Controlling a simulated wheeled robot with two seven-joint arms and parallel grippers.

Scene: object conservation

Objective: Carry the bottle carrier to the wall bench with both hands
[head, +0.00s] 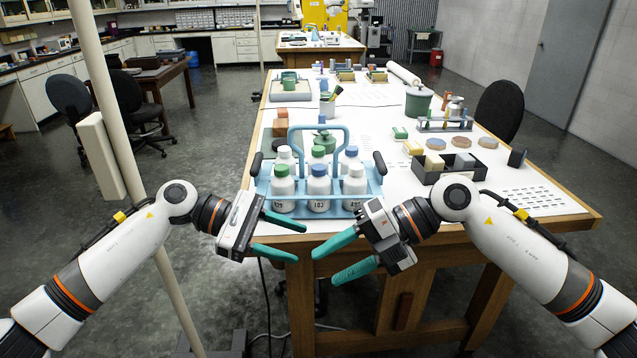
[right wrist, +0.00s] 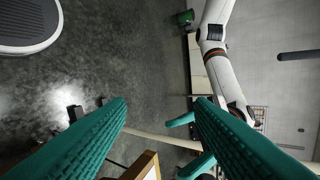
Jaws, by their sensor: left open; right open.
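The bottle carrier (head: 268,187) is a light blue rack with a tall blue loop handle and a dark grip at each end. It stands upright at the near end of the long table and holds several white bottles with green, blue and white caps. My left gripper (head: 300,238) is open and empty, in front of and below the carrier's left part. My right gripper (head: 325,264) is open and empty, in front of the table's near edge, below the carrier's right part. Neither touches the carrier. The right wrist view shows the right gripper's teal fingers (right wrist: 160,140) spread with nothing between.
The long table (head: 545,197) carries a dark tray of blocks (head: 447,178), a green canister (head: 418,103), a bottle rack (head: 443,124) and round dishes. A pale pole (head: 132,170) stands at left. Chairs (head: 72,100) and a wall bench (head: 150,43) are farther back. Grey floor is open at left.

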